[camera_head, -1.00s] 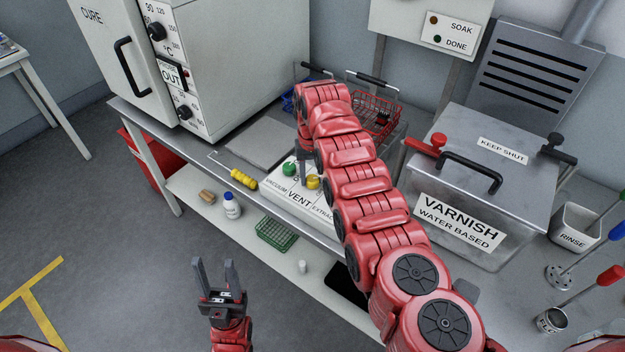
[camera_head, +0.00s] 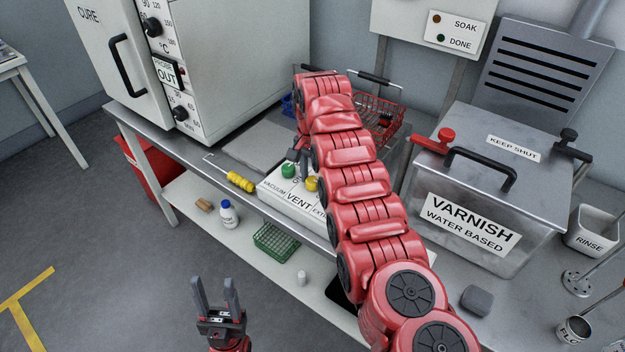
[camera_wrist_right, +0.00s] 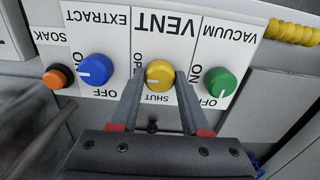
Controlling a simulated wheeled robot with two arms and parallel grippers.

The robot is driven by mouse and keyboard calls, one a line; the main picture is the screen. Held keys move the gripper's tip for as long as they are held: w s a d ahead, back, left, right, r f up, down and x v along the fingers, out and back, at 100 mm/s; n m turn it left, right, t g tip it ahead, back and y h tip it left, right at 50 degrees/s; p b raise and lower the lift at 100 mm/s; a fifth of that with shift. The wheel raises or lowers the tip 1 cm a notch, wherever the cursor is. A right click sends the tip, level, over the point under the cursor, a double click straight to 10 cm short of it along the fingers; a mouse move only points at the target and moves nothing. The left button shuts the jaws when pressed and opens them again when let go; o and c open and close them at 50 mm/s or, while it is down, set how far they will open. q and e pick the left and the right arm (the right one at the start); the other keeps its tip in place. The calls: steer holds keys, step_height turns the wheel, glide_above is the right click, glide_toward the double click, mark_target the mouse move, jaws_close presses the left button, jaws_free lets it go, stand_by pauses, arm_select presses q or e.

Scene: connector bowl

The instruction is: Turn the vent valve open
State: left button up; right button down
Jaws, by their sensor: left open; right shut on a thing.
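The vent valve is a yellow knob (camera_wrist_right: 160,74) in the middle of the VENT panel (camera_wrist_right: 165,25) in the right wrist view. A white mark shows on the knob's left side, towards a label partly hidden by a finger; the SHUT label is below it. My right gripper (camera_wrist_right: 160,82) has its fingers on either side of the knob and is shut on it. In the head view the yellow knob (camera_head: 312,184) sits just below my right gripper (camera_head: 302,163). My left gripper (camera_head: 216,298) is open and empty, low in front of the bench.
A green VACUUM knob (camera_wrist_right: 219,82) and a blue EXTRACT knob (camera_wrist_right: 95,69) flank the yellow one closely. An orange SOAK button (camera_wrist_right: 58,76) is further left. The oven (camera_head: 215,60), red wire basket (camera_head: 378,118) and varnish tank (camera_head: 480,190) surround the panel.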

mark_target(313, 179)
stand_by(0.4)
steer(key=shift+c, duration=1.9)
jaws_free()
step_height(313, 179, up, 3)
steer(key=shift+f+b, duration=0.15)
steer(key=shift+b, duration=0.15)
step_height(313, 179, up, 5)
steer(key=p, duration=0.2)
steer(key=shift+f+p, duration=0.2)
steer(key=shift+p, duration=0.1)
step_height(313, 179, up, 10)
steer(key=p, duration=1)
